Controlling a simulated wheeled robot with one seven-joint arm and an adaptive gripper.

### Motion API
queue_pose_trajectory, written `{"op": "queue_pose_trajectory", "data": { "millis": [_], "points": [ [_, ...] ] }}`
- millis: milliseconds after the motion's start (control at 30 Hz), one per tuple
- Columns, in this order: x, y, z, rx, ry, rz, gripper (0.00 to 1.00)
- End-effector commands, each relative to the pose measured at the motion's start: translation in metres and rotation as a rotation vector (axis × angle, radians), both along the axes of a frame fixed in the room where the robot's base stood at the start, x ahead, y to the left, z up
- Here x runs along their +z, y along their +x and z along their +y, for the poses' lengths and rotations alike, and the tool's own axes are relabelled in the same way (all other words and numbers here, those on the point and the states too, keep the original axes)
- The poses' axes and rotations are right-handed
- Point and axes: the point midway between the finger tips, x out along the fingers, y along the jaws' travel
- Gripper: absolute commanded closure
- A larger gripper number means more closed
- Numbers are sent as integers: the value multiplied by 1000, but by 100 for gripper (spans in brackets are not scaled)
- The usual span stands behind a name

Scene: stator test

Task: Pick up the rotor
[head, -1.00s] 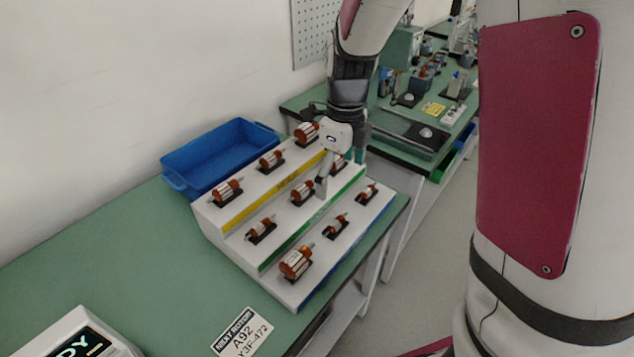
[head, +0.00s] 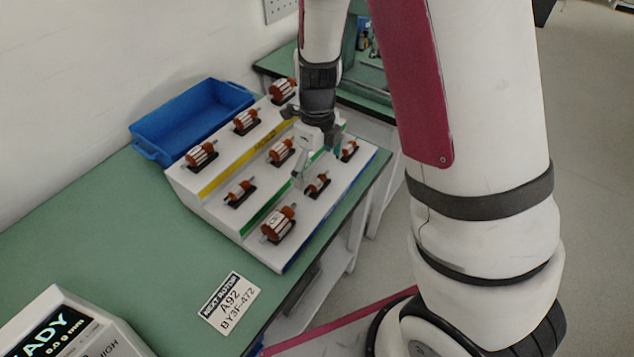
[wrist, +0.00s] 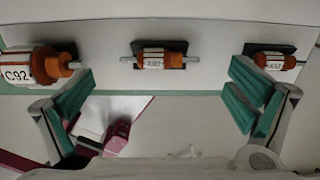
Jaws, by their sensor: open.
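A white stepped rack (head: 262,252) holds orange-and-silver rotors on dark cradles in three rows. A card (head: 229,303) reads "NEXT ROTOR A92 BY3F-472". My gripper (head: 310,165) is open and empty above the rack's lowest row. In the wrist view, the gripper (wrist: 162,92) has its green-padded fingers apart, left and right. A small rotor (wrist: 152,60) lies in its cradle ahead, sideways between the fingers; its label is too small to read surely. It shows in the head view (head: 318,184), partly behind my gripper. A larger rotor marked C92 (wrist: 35,70) is at left.
Another small rotor (wrist: 272,62) is at the right, near the right finger. A blue bin (head: 190,122) stands behind the rack. A display unit (head: 65,328) is at lower left. The green table (head: 90,235) is clear left of the rack.

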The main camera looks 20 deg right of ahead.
Motion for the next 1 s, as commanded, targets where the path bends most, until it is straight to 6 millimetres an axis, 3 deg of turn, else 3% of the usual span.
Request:
{"op": "queue_pose_trajectory", "data": {
  "millis": [233, 533, 900, 1000],
  "points": [
    [-34, -4, -2, -2, 0, 2, 1],
    [-39, -4, -2, 0, 0, 0, 1],
    [-39, -3, -2, 0, -1, 1, 82],
    [-39, -3, -2, 0, -1, 1, 84]
  ]
}}
